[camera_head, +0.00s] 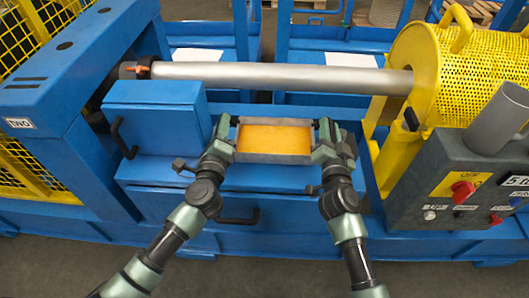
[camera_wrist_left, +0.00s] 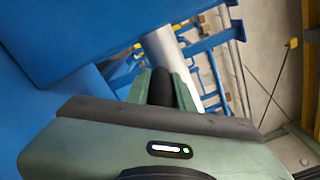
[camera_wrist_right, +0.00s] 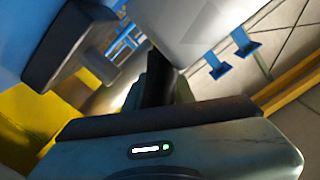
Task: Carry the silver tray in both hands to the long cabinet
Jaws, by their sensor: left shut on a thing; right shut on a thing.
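The silver tray (camera_head: 272,158), a shallow rectangle with an orange-yellow inside, is between my two grippers in the head view and looks roughly level. My left gripper (camera_head: 234,124) is shut on its left end. My right gripper (camera_head: 318,126) is shut on its right end. The tray appears over the top of a long, low blue cabinet (camera_head: 270,178) with dark handles; I cannot tell whether it touches that top. In the left wrist view the fingers (camera_wrist_left: 165,88) are seen from behind, and the fingers in the right wrist view (camera_wrist_right: 158,80) are dark; both grips are hidden there.
A blue box (camera_head: 155,115) with a dark handle stands left of the tray. A long grey tube (camera_head: 270,76) runs behind it. A yellow mesh guard (camera_head: 450,65) and a grey control box (camera_head: 465,185) with red knobs stand at the right.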

